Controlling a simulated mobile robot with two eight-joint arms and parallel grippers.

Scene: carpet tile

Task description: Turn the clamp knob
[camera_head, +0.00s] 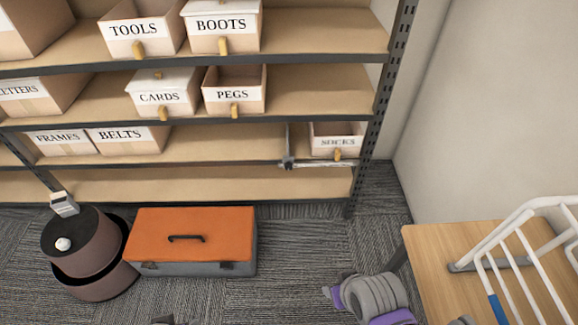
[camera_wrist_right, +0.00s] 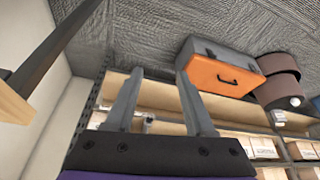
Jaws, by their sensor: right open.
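A grey metal clamp (camera_head: 288,162) sits at the front edge of the low shelf, left of the SOCKS bin. One bar rises upright and another runs right along the shelf edge. Its knob is too small to tell apart. In the right wrist view, a small pale metal part (camera_wrist_right: 148,119), perhaps of the clamp, shows between the finger bases. My right gripper (camera_wrist_right: 160,73) is open, with nothing between its fingertips. In the head view only part of my right arm shows at the lower right, well short of the shelf.
The shelf rack (camera_head: 200,178) holds several labelled bins. An orange-lidded toolbox (camera_head: 205,225) and a round brown container (camera_head: 85,245) stand on the carpet before it. A wooden table (camera_head: 425,245) with a white wire rack (camera_head: 525,245) is at right.

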